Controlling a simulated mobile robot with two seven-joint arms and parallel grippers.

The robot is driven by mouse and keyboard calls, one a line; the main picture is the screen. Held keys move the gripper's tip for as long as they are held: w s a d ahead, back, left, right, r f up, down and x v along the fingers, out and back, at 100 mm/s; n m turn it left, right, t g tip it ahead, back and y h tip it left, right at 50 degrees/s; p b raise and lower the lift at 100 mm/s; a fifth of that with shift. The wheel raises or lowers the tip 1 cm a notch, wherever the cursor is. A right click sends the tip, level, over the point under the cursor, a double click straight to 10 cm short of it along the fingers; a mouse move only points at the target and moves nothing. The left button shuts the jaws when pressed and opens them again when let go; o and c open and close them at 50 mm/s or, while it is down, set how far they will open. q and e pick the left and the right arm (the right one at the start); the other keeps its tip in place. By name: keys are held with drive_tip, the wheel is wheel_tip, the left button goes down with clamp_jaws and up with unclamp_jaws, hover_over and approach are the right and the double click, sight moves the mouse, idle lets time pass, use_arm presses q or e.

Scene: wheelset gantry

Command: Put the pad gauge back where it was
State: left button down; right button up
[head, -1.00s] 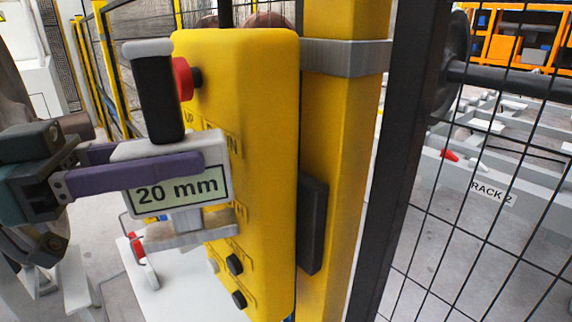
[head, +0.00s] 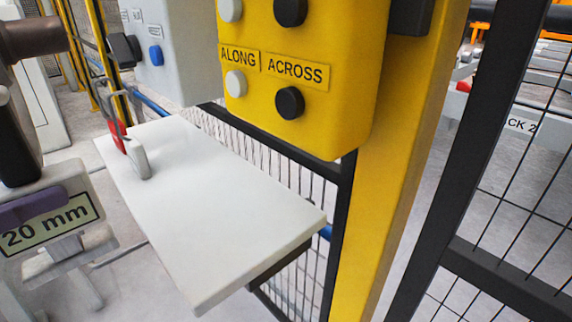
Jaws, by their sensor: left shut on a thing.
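The pad gauge (head: 58,222) is at the left edge of the head view, partly cut off by it. It has a black handle, a pale grey body and a "20 mm" label. My left gripper (head: 42,204) is shut on it, with a purple finger across the body just above the label. The gauge is held upright, to the left of a white shelf (head: 230,230) in the picture. I cannot tell its distance from the shelf. My right gripper is not in view.
A red and white padlock-like item (head: 138,158) is at the shelf's far left corner. The rest of the shelf top is bare. Mesh fence panels (head: 510,215) stand at the right.

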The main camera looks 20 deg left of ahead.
use_arm(q)
drive_tip(key=shift+s+a+f, duration=0.15)
drive_tip(key=shift+a+f, duration=0.05)
drive_tip(key=shift+f, duration=0.45)
drive_tip(key=shift+w, duration=0.25)
drive_tip(key=f+b+x, duration=0.1)
drive_tip(key=x, duration=0.4)
drive_tip(key=f+b+x, duration=0.1)
drive_tip(key=x, duration=0.5)
drive_tip(key=f+b+x, duration=0.1)
drive_tip(key=x, duration=0.5)
drive_tip(key=shift+w+f+b, duration=0.2)
drive_tip(key=shift+f+b, duration=0.1)
drive_tip(key=shift+f, duration=0.05)
drive_tip(key=shift+r, duration=0.1)
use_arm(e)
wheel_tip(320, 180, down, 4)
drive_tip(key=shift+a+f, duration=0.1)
use_arm(q)
drive_tip(key=shift+c, duration=2.2)
unclamp_jaws()
